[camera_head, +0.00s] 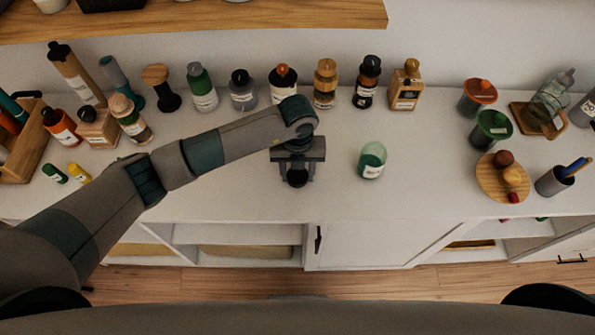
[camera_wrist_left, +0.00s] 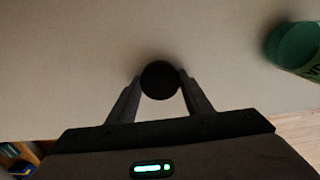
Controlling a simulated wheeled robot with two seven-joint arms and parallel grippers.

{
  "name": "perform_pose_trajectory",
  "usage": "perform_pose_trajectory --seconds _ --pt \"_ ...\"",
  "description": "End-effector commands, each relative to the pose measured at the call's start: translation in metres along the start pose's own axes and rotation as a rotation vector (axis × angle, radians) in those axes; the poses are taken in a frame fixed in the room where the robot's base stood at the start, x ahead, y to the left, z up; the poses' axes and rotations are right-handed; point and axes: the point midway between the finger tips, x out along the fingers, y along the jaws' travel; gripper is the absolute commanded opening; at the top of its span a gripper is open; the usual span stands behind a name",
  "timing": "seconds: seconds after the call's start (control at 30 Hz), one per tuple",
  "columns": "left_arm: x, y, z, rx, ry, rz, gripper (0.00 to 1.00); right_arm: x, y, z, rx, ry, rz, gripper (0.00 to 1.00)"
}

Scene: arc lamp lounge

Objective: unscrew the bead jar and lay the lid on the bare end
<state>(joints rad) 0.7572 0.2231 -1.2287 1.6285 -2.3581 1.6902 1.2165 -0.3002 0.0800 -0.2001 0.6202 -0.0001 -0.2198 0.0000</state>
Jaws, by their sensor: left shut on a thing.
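My left gripper (camera_head: 297,174) is shut on a dark round lid (camera_head: 297,179) over the middle of the white counter. In the left wrist view the lid (camera_wrist_left: 160,80) shows as a black disc between the fingertips, with only bare surface around it. I cannot tell whether it touches the counter. The green glass jar (camera_head: 372,161) with a white label stands upright to the right of the gripper, apart from it, with its top open. It also shows at the right edge of the left wrist view (camera_wrist_left: 292,47). My right gripper is not in view.
Several lidded bottles stand in a row behind, such as one with an orange cap (camera_head: 283,84). A round wooden board (camera_head: 488,184) and a dark pen cup (camera_head: 553,182) stand at the right. A wooden caddy (camera_head: 30,150) is at the left. The counter front (camera_head: 330,207) is clear.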

Motion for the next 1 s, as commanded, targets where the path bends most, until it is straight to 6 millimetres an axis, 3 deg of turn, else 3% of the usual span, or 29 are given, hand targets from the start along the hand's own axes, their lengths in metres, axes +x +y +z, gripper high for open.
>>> perform_pose_trajectory --seconds 0.03,0.07,0.13,0.63,0.77,1.0 --pt "0.003 0.000 0.000 0.000 0.000 0.000 0.19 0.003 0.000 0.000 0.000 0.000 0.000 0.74" --pt "0.002 0.000 0.000 0.000 0.000 0.000 0.50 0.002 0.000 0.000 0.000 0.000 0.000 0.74" --pt "0.002 0.000 0.000 0.000 0.000 0.000 0.64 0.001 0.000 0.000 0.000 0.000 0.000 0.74" --pt "-0.004 0.000 0.001 0.000 -0.001 -0.001 0.64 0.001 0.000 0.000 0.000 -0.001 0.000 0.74" --pt "-0.018 0.000 0.001 0.000 -0.001 -0.002 0.64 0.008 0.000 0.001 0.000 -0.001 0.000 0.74" --pt "-0.058 -0.001 0.001 0.001 -0.004 -0.002 0.64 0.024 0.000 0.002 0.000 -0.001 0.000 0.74"
